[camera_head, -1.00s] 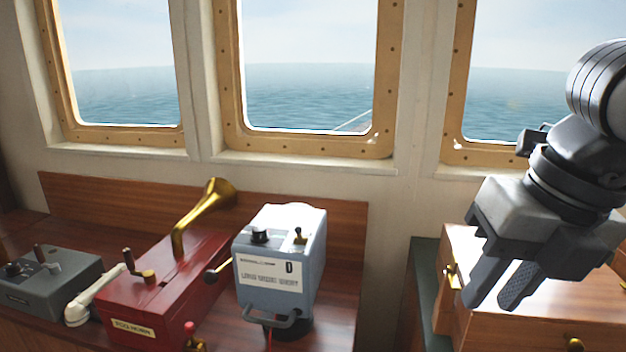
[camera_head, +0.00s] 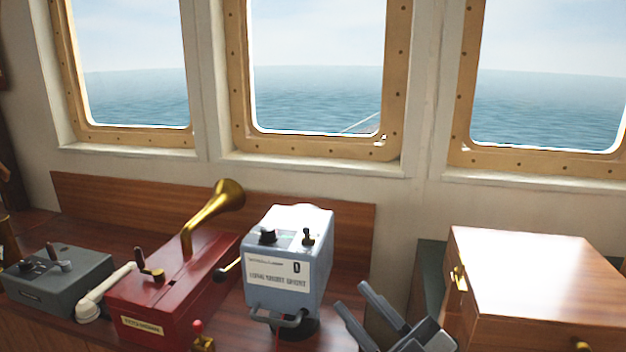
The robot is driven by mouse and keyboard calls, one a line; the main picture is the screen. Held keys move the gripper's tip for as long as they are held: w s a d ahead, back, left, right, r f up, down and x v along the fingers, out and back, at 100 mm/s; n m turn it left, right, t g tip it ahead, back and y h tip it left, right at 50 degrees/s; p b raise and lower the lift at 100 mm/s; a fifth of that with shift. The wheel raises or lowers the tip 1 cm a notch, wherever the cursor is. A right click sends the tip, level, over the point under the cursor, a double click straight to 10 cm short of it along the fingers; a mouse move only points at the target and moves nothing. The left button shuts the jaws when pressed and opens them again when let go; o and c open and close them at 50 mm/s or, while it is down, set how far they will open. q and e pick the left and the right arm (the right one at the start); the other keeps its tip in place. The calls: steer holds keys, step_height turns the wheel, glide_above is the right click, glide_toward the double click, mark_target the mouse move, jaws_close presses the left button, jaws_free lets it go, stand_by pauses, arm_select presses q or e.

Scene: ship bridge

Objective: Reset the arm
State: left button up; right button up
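My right gripper (camera_head: 352,295) is at the bottom of the head view, right of the middle. Its two fingers are spread apart and point up and to the left, with nothing between them. In the picture it lies between the blue-grey box device (camera_head: 290,262) and the wooden cabinet (camera_head: 525,285). Its wrist and arm are cut off by the lower edge. My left gripper is not in view.
A red fog horn box (camera_head: 170,290) with a brass horn (camera_head: 226,198) stands left of the blue-grey device. A grey control box (camera_head: 58,278) and a white handset (camera_head: 95,298) are at the left. Windows (camera_head: 318,70) line the wall behind. The cabinet top is bare.

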steer(key=s+d+f+m+h, duration=0.1)
steer(key=d+f+m+h, duration=0.15)
steer(key=f, duration=0.45)
steer(key=s+d+f+m+g+h, duration=0.1)
steer(key=d+f+m+h, duration=0.1)
steer(key=f+m+h, duration=0.3)
steer(key=s+d+f+m+h, duration=0.1)
steer(key=d+f+h, duration=0.15)
steer(key=f, duration=0.55)
steer(key=s+d+f+m+g+h, duration=0.2)
steer(key=s+f+g, duration=0.4)
steer(key=s+f, duration=0.4)
step_height(320, 180, down, 2)
steer(key=shift+s+f+h, duration=0.15)
steer(key=shift+s+h, duration=0.25)
steer(key=shift+h, duration=0.2)
